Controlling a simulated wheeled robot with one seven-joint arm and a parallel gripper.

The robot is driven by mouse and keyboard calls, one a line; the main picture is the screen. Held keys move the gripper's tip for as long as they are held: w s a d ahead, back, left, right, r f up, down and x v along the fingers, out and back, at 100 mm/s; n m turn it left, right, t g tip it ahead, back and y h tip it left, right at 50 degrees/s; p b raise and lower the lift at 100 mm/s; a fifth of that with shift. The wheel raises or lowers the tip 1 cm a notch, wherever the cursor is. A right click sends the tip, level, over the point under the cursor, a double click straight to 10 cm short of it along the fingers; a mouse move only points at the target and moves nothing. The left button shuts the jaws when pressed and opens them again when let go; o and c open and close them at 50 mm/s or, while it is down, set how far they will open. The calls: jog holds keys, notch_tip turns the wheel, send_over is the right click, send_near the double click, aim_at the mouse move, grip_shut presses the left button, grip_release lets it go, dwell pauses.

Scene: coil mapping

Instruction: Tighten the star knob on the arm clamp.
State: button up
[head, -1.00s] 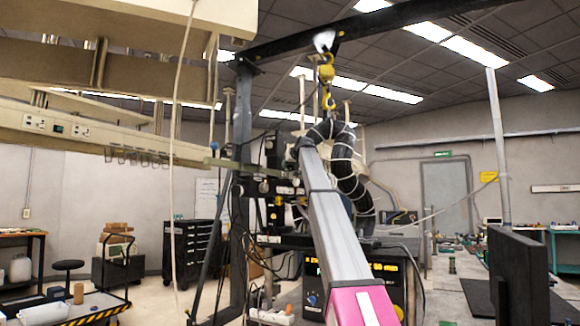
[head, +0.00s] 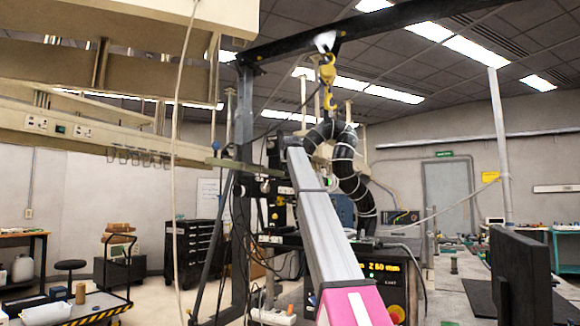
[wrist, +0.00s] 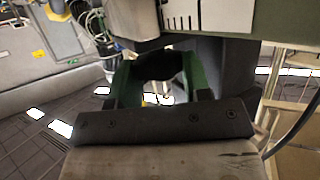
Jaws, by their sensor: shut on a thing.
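In the wrist view, my gripper (wrist: 158,78) has two green fingers rising from a dark bar. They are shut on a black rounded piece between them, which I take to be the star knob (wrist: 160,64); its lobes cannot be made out. The knob sits just under a pale body with a black-ticked scale (wrist: 208,17). A dark block stands right of the fingers. In the head view, my grey arm link hides the gripper, and the knob and clamp cannot be told apart among the dark parts by the post.
A dark upright post (head: 243,130) and overhead beam stand close by. A yellow hook (head: 328,80) hangs above a black banded loop. A display box (head: 385,275) stands behind my arm, a black monitor (head: 525,275) at right, and a cart (head: 80,305) at lower left.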

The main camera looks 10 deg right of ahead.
jog(key=o, duration=0.9)
jog(key=v, duration=1)
jog(key=shift+s+r, duration=0.1)
jog(key=shift+s, duration=0.3)
